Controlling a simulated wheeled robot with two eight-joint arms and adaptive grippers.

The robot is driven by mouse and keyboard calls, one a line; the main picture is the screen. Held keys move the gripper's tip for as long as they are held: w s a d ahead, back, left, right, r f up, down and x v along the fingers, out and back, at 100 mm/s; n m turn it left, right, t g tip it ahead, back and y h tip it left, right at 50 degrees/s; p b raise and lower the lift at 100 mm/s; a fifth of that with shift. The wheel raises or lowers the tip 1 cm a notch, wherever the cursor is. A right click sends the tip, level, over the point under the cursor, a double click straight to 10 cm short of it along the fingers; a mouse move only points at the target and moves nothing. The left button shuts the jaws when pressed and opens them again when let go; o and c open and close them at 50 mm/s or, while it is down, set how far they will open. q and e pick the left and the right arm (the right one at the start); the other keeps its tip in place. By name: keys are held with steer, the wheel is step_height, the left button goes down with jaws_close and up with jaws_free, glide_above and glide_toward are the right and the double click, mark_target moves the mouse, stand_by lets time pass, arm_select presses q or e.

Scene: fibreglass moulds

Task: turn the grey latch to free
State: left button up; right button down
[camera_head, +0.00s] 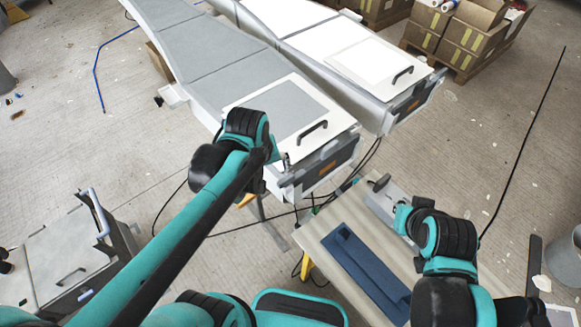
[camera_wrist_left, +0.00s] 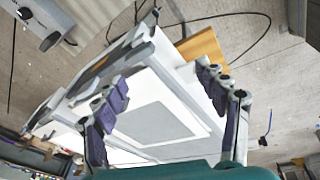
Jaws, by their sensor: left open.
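The nearer mould (camera_head: 250,76) is a long grey shape ending in a white-framed lid (camera_head: 344,118) with a black handle (camera_head: 312,131). Its dark front face carries an orange label (camera_head: 327,167). My left gripper (camera_head: 281,161) is at the left corner of this end, partly hidden by its own wrist. In the left wrist view its jaws (camera_wrist_left: 160,100) are spread wide, with nothing between the pads, and the white mould end (camera_wrist_left: 120,71) lies beyond. I cannot make out the grey latch for certain. My right gripper (camera_head: 403,217) is low over the table; its fingers are too small to read.
A wooden table (camera_head: 318,233) bears a dark blue tray (camera_head: 365,262) and a grey metal piece (camera_head: 381,203). A second mould (camera_head: 345,61) lies alongside the first. A grey case (camera_head: 65,258) is at lower left, cartons (camera_head: 469,40) at upper right. Cables cross the floor.

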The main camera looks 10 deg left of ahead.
mark_target(286, 178)
arm_select(q)
steer(key=w+d+n+g+p, duration=0.2)
steer(key=w, duration=0.1)
steer(key=w+d+n+g+p, duration=0.1)
steer(key=n, duration=0.1)
steer(key=shift+w+d+f, duration=0.15)
steer(key=shift+w+f, duration=0.15)
steer(key=shift+f, duration=0.05)
steer(key=shift+w+d+f, duration=0.1)
steer(key=shift+f, duration=0.05)
step_height(286, 178, down, 8)
steer(key=shift+b, duration=0.8)
arm_select(e)
steer(key=shift+d+r, duration=0.3)
steer(key=shift+r, duration=0.35)
steer(key=shift+d+r, duration=0.3)
steer(key=shift+r, duration=0.3)
arm_select(q)
jaws_close()
